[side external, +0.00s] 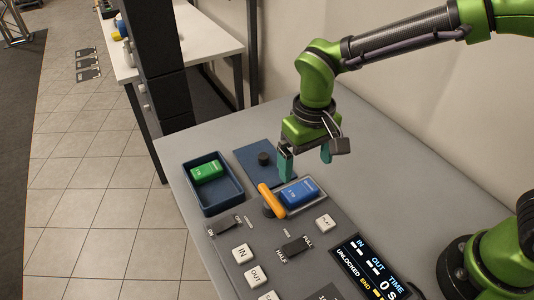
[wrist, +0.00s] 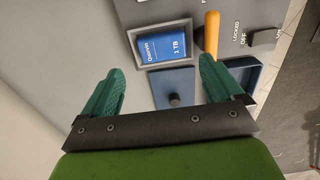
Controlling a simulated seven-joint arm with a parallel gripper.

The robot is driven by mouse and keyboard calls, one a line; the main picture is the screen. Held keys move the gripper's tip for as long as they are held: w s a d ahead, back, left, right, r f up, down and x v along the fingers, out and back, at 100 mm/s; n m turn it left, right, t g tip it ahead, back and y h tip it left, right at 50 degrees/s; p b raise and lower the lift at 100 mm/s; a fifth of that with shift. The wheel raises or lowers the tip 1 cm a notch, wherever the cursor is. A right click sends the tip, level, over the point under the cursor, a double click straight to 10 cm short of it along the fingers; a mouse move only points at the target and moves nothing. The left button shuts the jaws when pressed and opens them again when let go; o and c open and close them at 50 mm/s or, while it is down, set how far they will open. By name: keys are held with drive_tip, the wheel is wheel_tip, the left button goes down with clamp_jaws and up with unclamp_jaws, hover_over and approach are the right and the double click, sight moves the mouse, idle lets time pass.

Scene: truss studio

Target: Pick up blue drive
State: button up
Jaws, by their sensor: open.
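The blue drive (side external: 299,193) lies in a shallow grey-rimmed bay on the grey console. In the wrist view the blue drive (wrist: 164,41) shows white lettering and "1 TB", beyond my fingertips. My gripper (side external: 306,160) has green fingers and is above the console, a little behind the drive in the side view. In the wrist view my gripper (wrist: 158,78) is open, with nothing between its fingers. The fingers are apart from the drive.
An orange lever (side external: 271,200) stands right beside the drive's bay. A dark blue tray (side external: 213,207) holds a green drive (side external: 207,171). A blue plate (side external: 252,152) with a black knob (side external: 264,159) lies near my gripper. Switches, buttons and a display (side external: 368,270) fill the front.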

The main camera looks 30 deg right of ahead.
sight(304, 194)
wheel_tip(304, 194, down, 3)
drive_tip(key=shift+r, duration=0.1)
drive_tip(key=f, duration=0.3)
drive_tip(key=s+f, duration=0.1)
drive_tip(key=f, duration=0.1)
drive_tip(key=shift+a+f, duration=0.1)
drive_tip(key=shift+a, duration=0.05)
drive_tip(key=shift+w, duration=0.1)
drive_tip(key=c, duration=0.9)
